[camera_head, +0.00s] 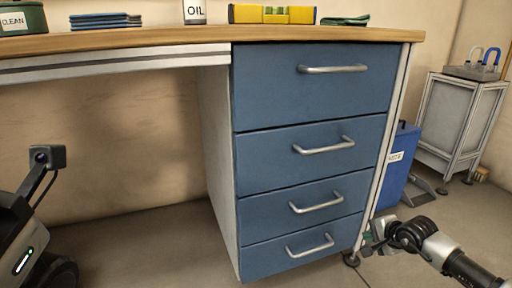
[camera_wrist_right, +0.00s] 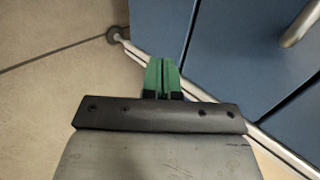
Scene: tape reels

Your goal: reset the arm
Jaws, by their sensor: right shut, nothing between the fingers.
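My right arm comes in from the lower right of the head view. Its gripper (camera_head: 368,247) is low, beside the bottom right corner of the blue drawer cabinet (camera_head: 310,88). In the right wrist view the green fingertips (camera_wrist_right: 163,77) are pressed together with nothing between them. They point toward the floor and the cabinet's edge. My left gripper does not show in the head view.
All the drawers look shut, each with a metal handle (camera_head: 332,69). A wooden worktop (camera_head: 150,38) holds a green tin, blue cloths, an OIL can and a yellow level. A blue bin (camera_head: 396,165) and a grey cart (camera_head: 458,120) stand right.

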